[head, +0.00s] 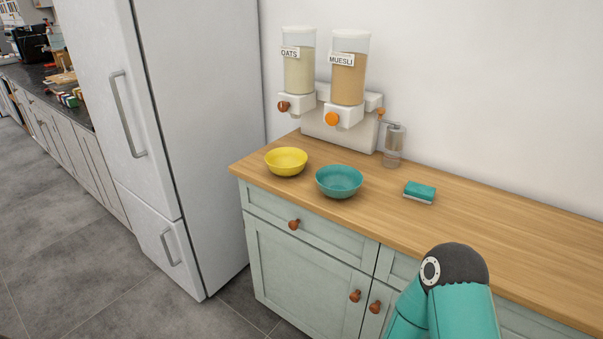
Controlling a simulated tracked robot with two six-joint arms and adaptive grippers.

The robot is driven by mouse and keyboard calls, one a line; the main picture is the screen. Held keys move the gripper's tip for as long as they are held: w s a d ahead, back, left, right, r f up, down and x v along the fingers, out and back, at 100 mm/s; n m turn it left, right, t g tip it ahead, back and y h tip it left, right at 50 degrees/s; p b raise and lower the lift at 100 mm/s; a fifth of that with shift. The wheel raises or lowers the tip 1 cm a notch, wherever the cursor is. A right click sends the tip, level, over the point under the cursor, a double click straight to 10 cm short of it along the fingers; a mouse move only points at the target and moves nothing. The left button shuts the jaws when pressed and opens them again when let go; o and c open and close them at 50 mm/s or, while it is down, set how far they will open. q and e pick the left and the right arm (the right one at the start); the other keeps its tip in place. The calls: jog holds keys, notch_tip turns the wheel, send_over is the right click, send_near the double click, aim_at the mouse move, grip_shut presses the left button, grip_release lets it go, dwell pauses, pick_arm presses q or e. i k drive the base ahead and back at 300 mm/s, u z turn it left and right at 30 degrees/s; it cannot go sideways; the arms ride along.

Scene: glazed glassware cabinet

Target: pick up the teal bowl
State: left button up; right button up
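The teal bowl (339,182) stands upright on the wooden counter (480,235), near its front edge. It looks empty. A yellow bowl (286,161) stands just to its left, a small gap apart. A teal arm with a dark joint shows at the lower right, well in front and to the right of the teal bowl. No gripper fingers show in the picture, so neither gripper is in view.
Behind the bowls stands a dispenser with oats (299,72) and muesli (348,78). A grinder-like jar (393,146) and a teal sponge (420,192) are to the bowl's right. A white fridge (200,110) stands left. The right counter is clear.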

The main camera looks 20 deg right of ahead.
aim_at(338, 182)
jog(key=z, duration=0.05)
jog(key=i, duration=0.9)
jog(key=z, duration=0.5)
